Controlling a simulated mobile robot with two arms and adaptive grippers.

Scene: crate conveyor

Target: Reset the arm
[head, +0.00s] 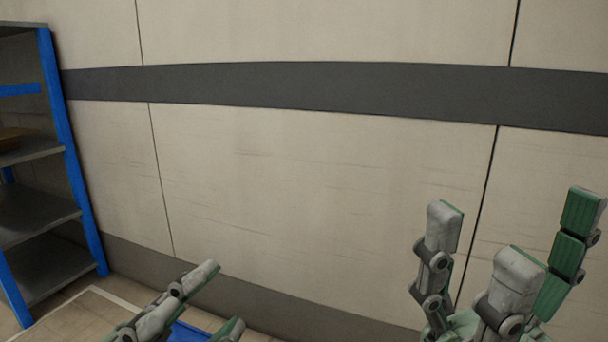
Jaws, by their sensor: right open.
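My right gripper (512,232) is at the lower right, in front of the wall. Its grey and green fingers point up and stand well apart, with nothing between them. My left gripper (217,296) is at the bottom, left of centre, and is partly cut off by the lower edge. Two of its fingers show, pointing up and to the right. A blue surface (188,331) shows between or behind these fingers. I cannot tell what it belongs to or whether the gripper touches it.
A beige panelled wall (300,180) with a dark band (300,88) fills most of the view. A pale line (118,299) marks the floor near the rack.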

